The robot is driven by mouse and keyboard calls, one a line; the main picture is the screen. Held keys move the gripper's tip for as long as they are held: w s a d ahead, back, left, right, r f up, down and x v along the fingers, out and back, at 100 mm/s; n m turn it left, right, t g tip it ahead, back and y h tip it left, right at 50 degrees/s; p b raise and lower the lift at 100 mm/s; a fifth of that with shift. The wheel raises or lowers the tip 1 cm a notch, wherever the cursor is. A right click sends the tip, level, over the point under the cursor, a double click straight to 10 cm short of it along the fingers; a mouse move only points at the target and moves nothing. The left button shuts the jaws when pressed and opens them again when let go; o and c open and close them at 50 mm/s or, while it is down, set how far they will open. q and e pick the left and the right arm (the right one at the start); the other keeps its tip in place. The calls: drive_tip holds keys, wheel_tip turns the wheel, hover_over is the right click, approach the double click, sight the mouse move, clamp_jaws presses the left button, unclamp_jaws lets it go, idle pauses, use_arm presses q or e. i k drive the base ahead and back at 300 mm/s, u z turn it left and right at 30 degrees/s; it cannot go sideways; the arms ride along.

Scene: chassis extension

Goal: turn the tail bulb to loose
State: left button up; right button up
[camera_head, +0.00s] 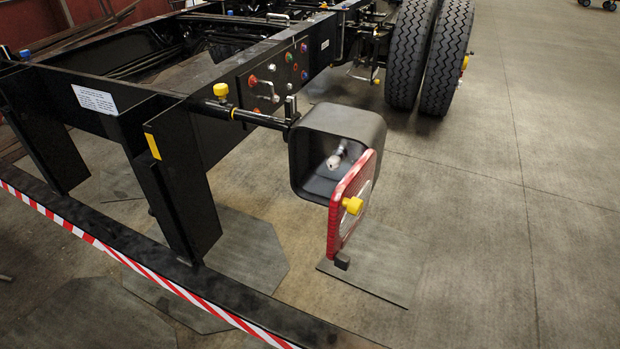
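The tail bulb (335,161) is a small pale bulb seated inside a black lamp housing (352,124) at the end of the chassis. The housing's red lamp cover (339,219) is swung open to the right and stands upright, with a yellow knob (352,205) on it. The cover hides part of the housing's lower right opening. The bulb's head points toward the camera, and its base is in shadow. Neither of my grippers shows in this view.
A black chassis frame (172,190) fills the left, with a red-and-white striped strip (130,262) along its front bar. Two tyres (445,55) stand behind.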

sight(335, 161)
drive_tip(key=u, duration=0.35)
drive_tip(key=k, duration=0.95)
drive_tip(key=u, duration=1.3)
drive_tip(key=i, duration=1.4)
drive_tip(key=z, duration=0.95)
drive_tip(key=i, duration=0.85)
drive_tip(key=z, duration=0.9)
